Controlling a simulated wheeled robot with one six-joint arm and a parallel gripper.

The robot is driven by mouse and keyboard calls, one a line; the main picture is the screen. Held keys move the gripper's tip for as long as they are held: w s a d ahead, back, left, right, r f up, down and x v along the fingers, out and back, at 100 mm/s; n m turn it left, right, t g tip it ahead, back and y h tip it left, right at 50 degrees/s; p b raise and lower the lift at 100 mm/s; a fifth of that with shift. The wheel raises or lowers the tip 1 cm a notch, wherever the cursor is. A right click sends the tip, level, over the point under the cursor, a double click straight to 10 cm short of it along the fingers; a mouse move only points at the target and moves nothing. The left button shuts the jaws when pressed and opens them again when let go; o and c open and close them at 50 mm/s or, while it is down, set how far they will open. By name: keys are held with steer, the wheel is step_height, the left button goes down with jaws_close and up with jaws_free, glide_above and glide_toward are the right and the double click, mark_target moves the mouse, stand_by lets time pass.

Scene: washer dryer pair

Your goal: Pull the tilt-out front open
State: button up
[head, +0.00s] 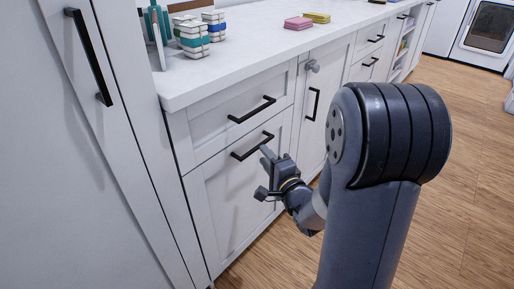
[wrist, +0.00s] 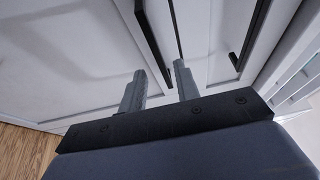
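The large white lower front (head: 232,195), which looks like the tilt-out front, sits flush in the cabinet below a drawer (head: 225,118). Its black bar handle (head: 252,146) runs along its top. My gripper (head: 265,171) is in front of this panel, just below and near the handle's right end. In the wrist view my gripper (wrist: 158,80) shows two grey fingers apart with nothing clamped between them. A black bar handle (wrist: 155,42) lies just beyond the fingertips; I cannot tell whether they touch it.
A drawer handle (head: 252,109) is just above. A door with a vertical handle (head: 313,104) and a grey knob (head: 312,66) stand to the right. A tall cabinet (head: 95,130) borders the left. Several items rest on the white countertop (head: 265,50). The wood floor (head: 470,150) is clear at right.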

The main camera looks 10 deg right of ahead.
steer(key=shift+b+x, duration=0.4)
steer(key=shift+x, duration=2.4)
steer(key=shift+c, duration=0.4)
jaws_close()
